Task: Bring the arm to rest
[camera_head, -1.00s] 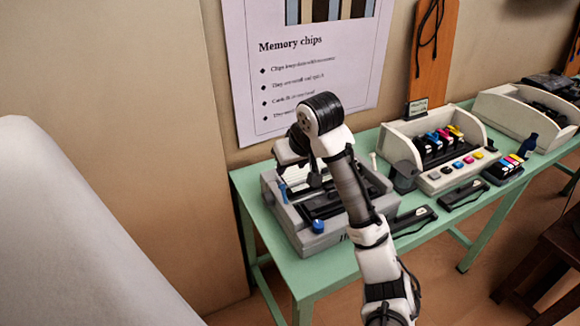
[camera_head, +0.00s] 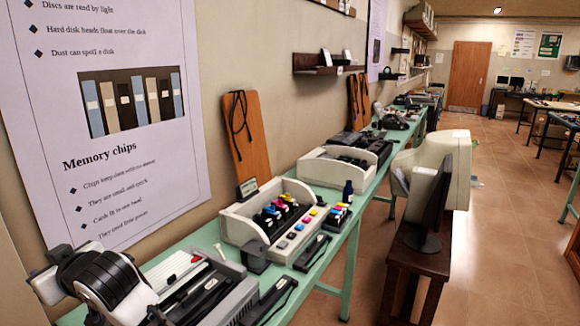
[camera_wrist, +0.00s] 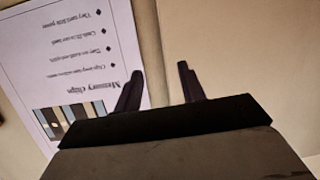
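In the wrist view, my gripper (camera_wrist: 160,68) shows two dark fingers standing well apart with nothing between them. They point towards a bare beige wall and the edge of the Memory chips poster (camera_wrist: 72,62), which appears upside down there. In the head view, my white and black arm (camera_head: 105,285) is at the lower left, in front of the green table's near end. My gripper's fingers cannot be made out in the head view.
The green table (camera_head: 335,232) runs along the wall with a grey printer (camera_head: 225,295), a white cartridge display (camera_head: 240,226) and more hardware. A dark stool (camera_head: 405,262) with a monitor (camera_head: 430,205) stands right of it. Open floor (camera_head: 510,215) lies further right.

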